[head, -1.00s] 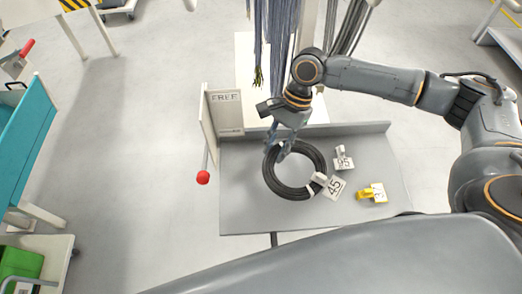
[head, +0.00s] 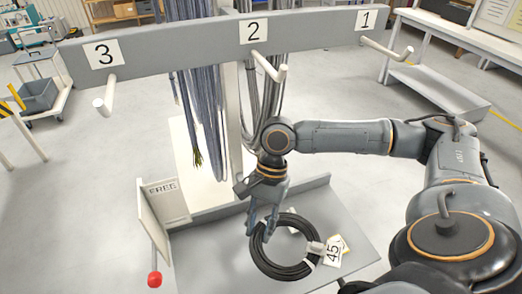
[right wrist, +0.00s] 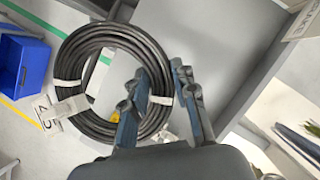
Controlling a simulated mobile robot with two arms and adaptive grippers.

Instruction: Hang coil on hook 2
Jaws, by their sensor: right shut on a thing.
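The black cable coil (head: 262,262) has pale ties and a white tag marked 45 (head: 333,252). My right gripper (head: 262,232) is shut on the coil's rim at its upper left. In the right wrist view, the coil (right wrist: 75,62) passes between the fingers (right wrist: 165,104), and its tag (right wrist: 47,112) sticks out to the left. The coil appears lifted off the grey tray (head: 212,262). Hook 2 (head: 269,66) is a bare pale peg under the label 2, on the grey rail (head: 185,50), above and beyond the gripper. My left gripper is out of view.
Hook 3 (head: 105,97) and hook 1 (head: 385,46) are bare pegs on either side. Bundles of grey cables (head: 203,110) hang behind the rail. A FREE panel (head: 163,205) and a red knob (head: 154,280) stand at the tray's left.

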